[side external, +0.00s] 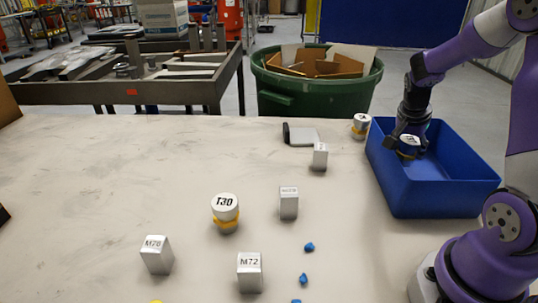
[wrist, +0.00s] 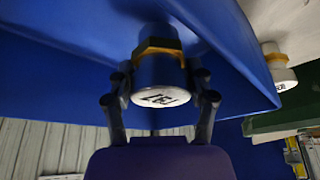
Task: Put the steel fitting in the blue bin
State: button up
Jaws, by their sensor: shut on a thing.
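A steel fitting (side external: 409,142), a short cylinder with a pale marked end and a yellow band, is held in my gripper (side external: 408,147). The fitting also shows in the wrist view (wrist: 160,72), between the two fingers of my gripper (wrist: 162,90), with its lettered end towards the camera. My gripper is shut on it inside the blue bin (side external: 440,197), near the bin's left wall. The blue bin fills much of the wrist view (wrist: 60,70). I cannot tell whether the fitting touches the bin floor.
A similar fitting (side external: 361,126) stands just outside the bin's back left corner; another (side external: 226,213) stands mid-table. Several metal blocks, including one marked M72 (side external: 250,272), and small blue pieces (side external: 309,247) lie about. A green barrel (side external: 315,98) is behind the table.

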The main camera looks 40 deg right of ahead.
jog(key=shift+f, duration=1.3)
jog(key=o, duration=1.3)
jog(key=shift+f, duration=0.1)
jog(key=v, duration=1.1)
jog(key=a+r+n+t+y, duration=0.1)
jog(key=a+n+t, duration=0.1)
jog(key=a+n, duration=0.4)
jog(key=s+a+r+n+t+y, duration=0.1)
jog(key=a+r+n+y, duration=0.1)
jog(key=a+n, duration=0.4)
jog(key=s+a+r+n+t+y, duration=0.1)
jog(key=a+n+t, duration=0.1)
jog(key=a+n, duration=0.4)
jog(key=shift+s+a+r+t+y, duration=0.1)
jog(key=shift+a+t+y, duration=0.05)
jog(key=shift+a, duration=0.65)
jog(key=shift+s+a+r+t+y, duration=0.1)
jog(key=shift+a+t+y, duration=0.05)
jog(key=shift+a, duration=0.6)
